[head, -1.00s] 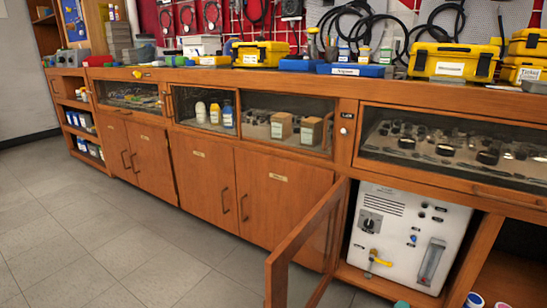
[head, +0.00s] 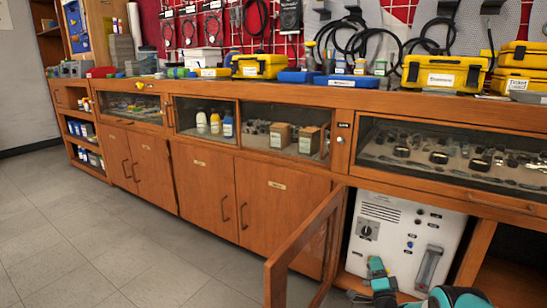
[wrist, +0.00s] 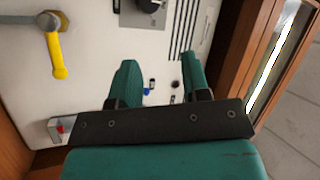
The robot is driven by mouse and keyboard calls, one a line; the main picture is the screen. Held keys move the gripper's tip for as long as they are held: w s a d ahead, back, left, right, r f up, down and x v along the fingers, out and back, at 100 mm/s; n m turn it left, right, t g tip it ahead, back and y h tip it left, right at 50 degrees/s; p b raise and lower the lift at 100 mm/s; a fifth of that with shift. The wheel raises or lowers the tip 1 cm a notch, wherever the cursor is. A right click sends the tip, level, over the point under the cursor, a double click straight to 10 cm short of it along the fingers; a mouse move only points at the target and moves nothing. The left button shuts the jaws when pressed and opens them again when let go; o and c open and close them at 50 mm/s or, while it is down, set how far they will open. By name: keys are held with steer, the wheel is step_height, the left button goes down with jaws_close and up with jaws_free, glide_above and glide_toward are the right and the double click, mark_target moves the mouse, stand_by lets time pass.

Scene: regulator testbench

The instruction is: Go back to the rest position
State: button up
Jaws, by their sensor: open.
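My gripper (wrist: 160,82) is open, its two teal fingers apart with nothing between them, in front of the white regulator unit (wrist: 95,75). The head view shows the teal gripper (head: 376,272) at the lower right, in front of the same white unit (head: 398,235) inside the open cabinet. A yellow lever (wrist: 56,50) on a grey fitting is at the upper left of the wrist view, apart from the fingers. In the head view the gripper covers the spot of this lever. A black knob (head: 368,230) is on the unit's face.
An open wooden door (head: 300,250) with a pane stands out to the left of the unit. The cabinet's wooden frame (wrist: 240,50) is close on the right in the wrist view. Yellow cases (head: 445,77) and tools stand on the bench top. The grey floor (head: 100,235) is clear at the left.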

steer(key=w+a+r+n+g+y, duration=0.2)
steer(key=w+r+n+g, duration=0.1)
steer(key=r, duration=0.3)
steer(key=w+a+r+n+g+y, duration=0.2)
steer(key=w+a+r+n, duration=0.15)
steer(key=r, duration=0.35)
steer(key=s+a+r+n+g, duration=0.1)
steer(key=s+r+n+g, duration=0.35)
steer(key=s+r, duration=0.3)
steer(key=s+r+n+g+h, duration=0.1)
steer(key=s+r+g, duration=0.2)
steer(key=s, duration=0.8)
steer(key=s+d+r+n+g, duration=0.1)
steer(key=s+r+g, duration=0.25)
steer(key=s, duration=0.75)
steer(key=s+r+n+g+h, duration=0.1)
steer(key=s+r+g, duration=0.25)
steer(key=s, duration=0.75)
steer(key=s+a+r+n+g+y+p, duration=0.2)
steer(key=s+a+r+n+y, duration=0.2)
steer(key=s+a+r+n, duration=0.55)
steer(key=s+a+r+m+p, duration=0.1)
steer(key=a+r+p, duration=0.1)
steer(key=r+p, duration=1.6)
steer(key=s+a+r+m+p, duration=0.1)
steer(key=s+a+r+p, duration=0.1)
steer(key=r+p, duration=1.7)
steer(key=shift+a+r+m, duration=0.35)
steer(key=shift+a+r, duration=0.05)
steer(key=shift+r, duration=0.1)
